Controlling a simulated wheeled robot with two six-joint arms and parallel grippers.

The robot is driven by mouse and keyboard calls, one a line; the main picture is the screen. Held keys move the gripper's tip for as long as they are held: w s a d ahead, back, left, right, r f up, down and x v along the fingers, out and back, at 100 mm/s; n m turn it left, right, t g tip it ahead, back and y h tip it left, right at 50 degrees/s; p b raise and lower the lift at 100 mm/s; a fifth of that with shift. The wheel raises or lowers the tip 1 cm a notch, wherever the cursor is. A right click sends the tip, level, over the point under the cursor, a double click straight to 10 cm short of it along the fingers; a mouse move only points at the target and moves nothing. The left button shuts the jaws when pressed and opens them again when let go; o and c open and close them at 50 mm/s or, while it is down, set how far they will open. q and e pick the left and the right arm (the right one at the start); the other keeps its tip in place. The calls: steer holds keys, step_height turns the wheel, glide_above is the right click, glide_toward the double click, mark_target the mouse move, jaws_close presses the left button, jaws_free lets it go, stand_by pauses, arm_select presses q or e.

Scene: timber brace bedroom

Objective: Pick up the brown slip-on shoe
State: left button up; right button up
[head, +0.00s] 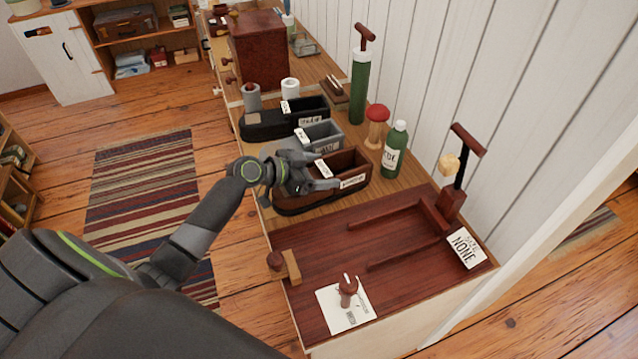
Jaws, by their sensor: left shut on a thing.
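The brown slip-on shoe (352,167) is a boxy dark brown shape with an open top, a dark sole and a white label on its side. It is on the long wooden bench top, in the middle of the head view. My left gripper (318,171) reaches over its left part and is shut on it. The fingers and wrist hide some of the shoe. I cannot tell whether its sole is clear of the bench. A grey shoe (327,132) and a black shoe (262,127) stand behind it in a row. My right gripper is not in view.
A green bottle (394,152) and a red-topped brush (376,124) stand by the wall. In front is a dark red board (345,250) with rails, a "NONE" card (466,248) and a lever (460,160). A striped rug (145,190) lies on the floor at left.

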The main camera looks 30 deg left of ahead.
arm_select(q)
steer(key=shift+r, duration=0.1)
steer(key=shift+c, duration=0.7)
